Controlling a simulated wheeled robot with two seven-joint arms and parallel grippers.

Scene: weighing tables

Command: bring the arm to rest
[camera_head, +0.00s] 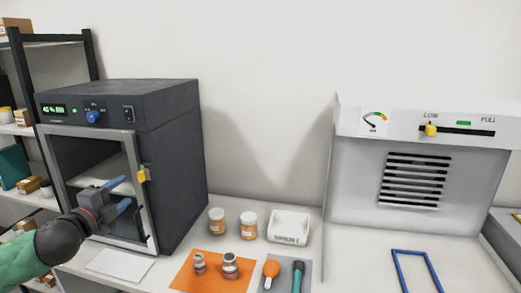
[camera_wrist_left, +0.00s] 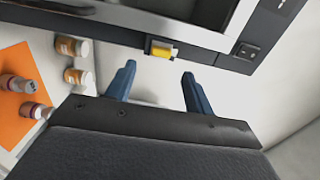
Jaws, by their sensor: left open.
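My left gripper (camera_head: 122,197) is in front of the dark oven-like cabinet (camera_head: 172,160), near its glass door. Its two blue fingers are apart and empty, and they also show in the left wrist view (camera_wrist_left: 158,88). The door's yellow latch (camera_head: 144,174) is just above the fingers in the head view. In the left wrist view the yellow latch (camera_wrist_left: 161,50) lies beyond the fingertips, apart from them. The door looks shut or nearly so; I cannot tell which. My right gripper is not in view.
On the bench stand two orange-labelled jars (camera_head: 217,222), a white tray (camera_head: 289,228), an orange mat (camera_head: 190,281) with two small containers, and tools on a grey mat (camera_head: 302,262). A white hood (camera_head: 350,170) stands right. Shelves (camera_head: 45,40) are at left.

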